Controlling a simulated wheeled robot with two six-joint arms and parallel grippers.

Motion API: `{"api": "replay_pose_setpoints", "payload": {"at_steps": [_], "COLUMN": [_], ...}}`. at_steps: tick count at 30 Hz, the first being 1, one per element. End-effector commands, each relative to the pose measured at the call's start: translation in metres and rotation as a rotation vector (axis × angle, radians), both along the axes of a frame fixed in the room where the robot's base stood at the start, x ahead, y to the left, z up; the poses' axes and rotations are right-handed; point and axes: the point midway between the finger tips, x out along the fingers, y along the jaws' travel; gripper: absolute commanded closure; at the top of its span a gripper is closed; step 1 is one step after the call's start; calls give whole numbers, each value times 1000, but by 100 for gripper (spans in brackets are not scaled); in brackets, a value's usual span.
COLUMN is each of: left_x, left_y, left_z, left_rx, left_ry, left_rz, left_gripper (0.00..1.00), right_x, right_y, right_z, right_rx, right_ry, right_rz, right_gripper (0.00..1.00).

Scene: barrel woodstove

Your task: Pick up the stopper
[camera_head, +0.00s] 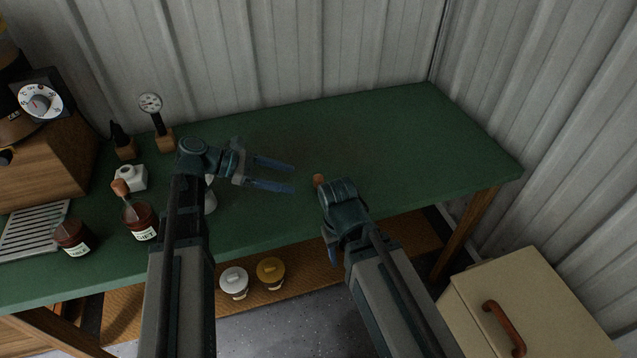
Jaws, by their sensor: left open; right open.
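A small orange-brown piece (319,180), which looks like the stopper, is on the green tabletop. My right wrist partly hides it, so I cannot tell its full shape. My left gripper (293,177) is open and empty, its two blue fingers pointing right towards the piece, with a gap between them and it. My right gripper (332,256) is just below the piece in the picture. Its fingers are mostly hidden by its own wrist, with only a bit of blue showing.
The green table (400,135) is clear at the back and right. A white object (210,200) is partly behind my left arm. Dark red jars (141,224), a white bottle (132,176) and a gauge (151,104) stand left. Lidded pots (270,272) sit on the lower shelf.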

Motion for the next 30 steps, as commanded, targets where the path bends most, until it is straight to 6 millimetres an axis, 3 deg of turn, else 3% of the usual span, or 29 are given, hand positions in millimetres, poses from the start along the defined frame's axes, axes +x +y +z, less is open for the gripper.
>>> {"api": "replay_pose_setpoints", "payload": {"at_steps": [8,21,30], "left_x": [6,14,16], "left_y": [7,-58,-71], "left_z": [4,-26,-28], "left_rx": [-60,-57,-57], "left_ry": [47,46,45], "left_rz": [46,42,44], "left_gripper": [29,29,29], "right_x": [0,0,0], "right_y": [0,0,0], "right_z": [-6,-36,-39], "right_rx": [0,0,0], "right_ry": [0,0,0], "right_rz": [0,0,0], "right_gripper": [50,50,50]}}
